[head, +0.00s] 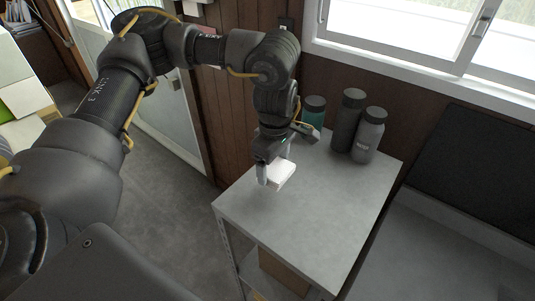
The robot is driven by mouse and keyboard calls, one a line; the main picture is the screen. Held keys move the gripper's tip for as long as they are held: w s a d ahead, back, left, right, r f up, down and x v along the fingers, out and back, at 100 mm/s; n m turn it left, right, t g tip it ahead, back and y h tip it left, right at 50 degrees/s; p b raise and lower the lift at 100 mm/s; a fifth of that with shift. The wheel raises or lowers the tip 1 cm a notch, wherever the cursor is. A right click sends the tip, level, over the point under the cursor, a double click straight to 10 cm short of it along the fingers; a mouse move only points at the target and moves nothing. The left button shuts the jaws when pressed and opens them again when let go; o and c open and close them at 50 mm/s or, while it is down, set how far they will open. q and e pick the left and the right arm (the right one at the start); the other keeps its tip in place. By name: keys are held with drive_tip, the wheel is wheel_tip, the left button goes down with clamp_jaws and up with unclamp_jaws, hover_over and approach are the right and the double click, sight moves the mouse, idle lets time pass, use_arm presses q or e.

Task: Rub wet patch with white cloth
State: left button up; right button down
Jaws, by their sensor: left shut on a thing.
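My left gripper (275,176) comes in from the left and points down over the left side of a grey table (311,222). It is shut on a white cloth (283,176), which looks like a small folded block. The cloth is at or just above the tabletop; I cannot tell if it touches. No wet patch stands out on the grey top. My right gripper does not show.
Several bottles stand at the table's back: a teal one (314,113), a dark one (348,120) and a grey one (369,136). The front of the tabletop is clear. A brown box (284,271) sits on the shelf below. A window (420,35) is behind.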

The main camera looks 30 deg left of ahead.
use_arm(q)
drive_tip(key=shift+r+p, duration=0.75)
drive_tip(key=shift+r, duration=0.45)
drive_tip(key=shift+a+f, duration=0.1)
drive_tip(key=shift+a, duration=0.05)
